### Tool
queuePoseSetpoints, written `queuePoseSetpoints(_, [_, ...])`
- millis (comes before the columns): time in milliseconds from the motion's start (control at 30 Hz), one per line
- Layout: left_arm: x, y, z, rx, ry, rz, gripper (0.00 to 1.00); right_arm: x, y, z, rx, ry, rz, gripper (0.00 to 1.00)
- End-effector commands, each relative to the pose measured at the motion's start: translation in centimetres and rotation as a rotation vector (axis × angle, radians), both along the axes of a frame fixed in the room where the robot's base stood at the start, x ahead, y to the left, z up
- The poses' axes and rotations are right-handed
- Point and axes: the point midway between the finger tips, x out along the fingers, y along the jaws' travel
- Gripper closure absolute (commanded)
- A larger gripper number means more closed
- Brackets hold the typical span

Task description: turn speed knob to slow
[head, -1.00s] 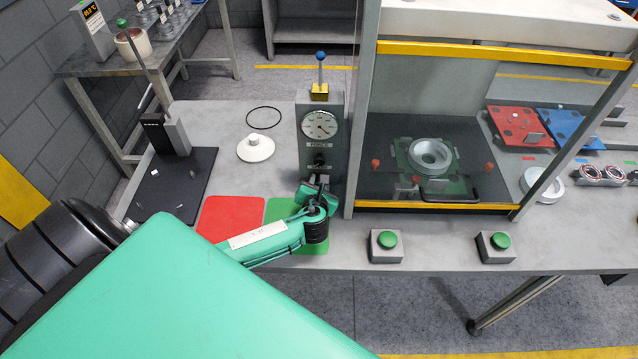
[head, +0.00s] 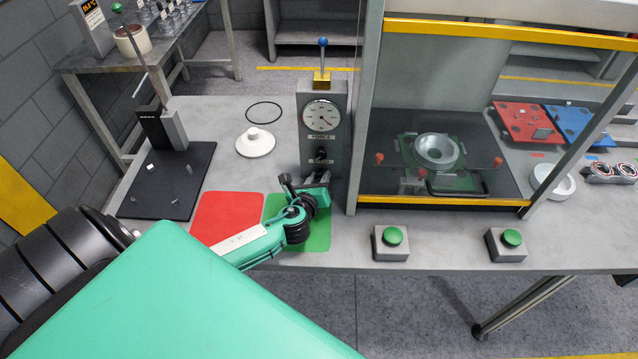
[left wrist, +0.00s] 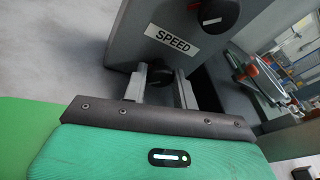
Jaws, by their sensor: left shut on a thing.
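The grey control box (head: 326,95) stands upright on the table with a dial gauge on its front and a black knob (head: 320,155) below. In the left wrist view the SPEED label (left wrist: 170,38) sits between an upper black knob (left wrist: 215,12) and the lower speed knob (left wrist: 160,72). My left gripper (head: 322,180) is at the lower front of the box, its fingers on either side of the speed knob and shut on it. The gripper (left wrist: 163,88) hides this knob in the head view. The knob's pointer cannot be read. My right gripper is out of view.
Right of the box stands a press frame (head: 362,130) with a handled fixture. Two green push-buttons (head: 392,237) (head: 511,239) sit at the front edge. Red (head: 228,220) and green (head: 315,235) mats lie below the gripper. A white lidded disc (head: 255,145) lies left.

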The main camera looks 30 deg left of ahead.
Motion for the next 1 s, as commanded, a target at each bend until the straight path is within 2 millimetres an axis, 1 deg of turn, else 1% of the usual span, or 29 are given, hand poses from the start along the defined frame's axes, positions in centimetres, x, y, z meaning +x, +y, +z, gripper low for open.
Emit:
queuePoseSetpoints(33, [-0.06, -0.04, -0.32, -0.016, -0.009, 0.001, 0.95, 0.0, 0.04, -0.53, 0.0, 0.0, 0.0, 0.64])
queuePoseSetpoints(200, [-0.07, -0.03, -0.25, -0.059, -0.034, 0.0, 0.95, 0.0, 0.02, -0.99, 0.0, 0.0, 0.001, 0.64])
queuePoseSetpoints(733, [-0.05, 0.0, -0.08, -0.078, -0.045, 0.0, 0.95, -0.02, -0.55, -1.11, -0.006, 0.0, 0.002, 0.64])
queuePoseSetpoints(767, [-0.05, 0.0, -0.08, -0.077, -0.045, 0.0, 0.68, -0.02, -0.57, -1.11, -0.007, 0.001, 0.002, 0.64])
queuePoseSetpoints(833, [-0.05, 0.01, -0.08, -0.077, -0.045, 0.0, 0.54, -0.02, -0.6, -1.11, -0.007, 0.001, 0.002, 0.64])
queuePoseSetpoints(867, [-0.05, 0.01, -0.08, -0.077, -0.045, 0.0, 0.5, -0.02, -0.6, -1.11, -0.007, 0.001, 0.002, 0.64])
queuePoseSetpoints(1000, [-0.04, 0.01, -0.07, -0.075, -0.046, 0.0, 0.5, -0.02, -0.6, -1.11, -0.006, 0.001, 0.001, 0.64])
